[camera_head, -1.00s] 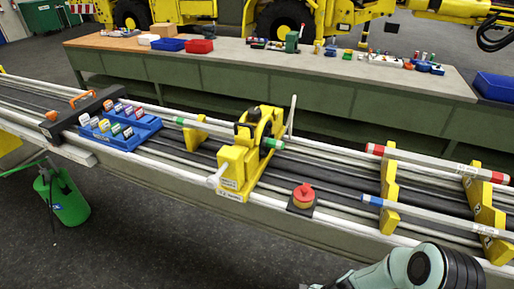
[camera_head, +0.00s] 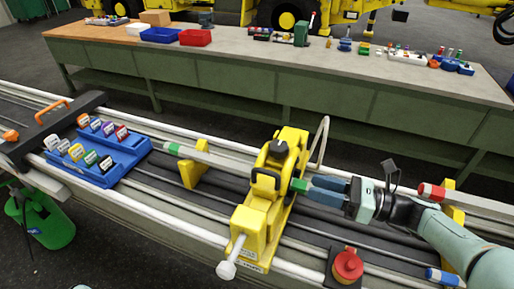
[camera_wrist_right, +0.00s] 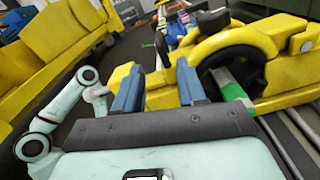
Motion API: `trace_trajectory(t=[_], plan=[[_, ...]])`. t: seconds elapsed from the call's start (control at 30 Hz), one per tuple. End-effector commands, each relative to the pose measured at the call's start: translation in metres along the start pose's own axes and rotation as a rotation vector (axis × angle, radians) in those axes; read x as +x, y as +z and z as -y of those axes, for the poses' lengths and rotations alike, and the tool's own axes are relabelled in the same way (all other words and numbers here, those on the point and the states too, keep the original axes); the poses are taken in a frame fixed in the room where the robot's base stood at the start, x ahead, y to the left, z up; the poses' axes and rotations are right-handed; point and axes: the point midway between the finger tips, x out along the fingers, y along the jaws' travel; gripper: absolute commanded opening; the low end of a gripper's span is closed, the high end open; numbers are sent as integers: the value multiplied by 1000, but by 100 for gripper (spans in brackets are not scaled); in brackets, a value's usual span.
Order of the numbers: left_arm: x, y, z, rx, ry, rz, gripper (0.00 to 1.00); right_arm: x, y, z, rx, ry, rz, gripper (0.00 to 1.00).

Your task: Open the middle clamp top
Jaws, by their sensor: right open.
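The yellow middle clamp (camera_head: 259,215) stands on the rail bench in the head view. Its yellow top (camera_head: 292,137) is down over the grey bar; the bar's green end (camera_head: 298,186) pokes out on the right. A pale lever (camera_head: 321,142) rises behind the top. My right gripper (camera_head: 318,189) is beside the clamp's right side, close to the green end, with its blue fingers apart. In the right wrist view the open fingers (camera_wrist_right: 160,82) face the yellow clamp body (camera_wrist_right: 235,50), and the green end (camera_wrist_right: 233,91) lies right of them. I see no left gripper.
A red button (camera_head: 348,264) sits on the bench front, right of the clamp. A blue rack (camera_head: 120,160) with several coloured pieces is at the left. A red-ended bar (camera_head: 430,192) lies behind my right arm. A long worktable (camera_head: 345,75) stands behind.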

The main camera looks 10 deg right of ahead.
Motion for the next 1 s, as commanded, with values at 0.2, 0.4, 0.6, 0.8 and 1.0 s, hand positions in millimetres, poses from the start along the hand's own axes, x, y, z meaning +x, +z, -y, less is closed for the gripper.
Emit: trace_trajectory(t=[0.2,0.4,0.6,0.8,1.0], plan=[[0,1,0,-1,-1,2,43,10,0,0,-1,2,0,40],[0,1,0,-1,-1,2,43,45,0,-1,0,5,0,40],[-2,1,0,-1,0,1,43,88,0,-1,0,4,0,40],[-3,0,-1,-1,0,1,43,120,0,0,0,2,0,40],[-3,0,-1,0,0,0,43,133,0,0,-1,0,-1,40]])
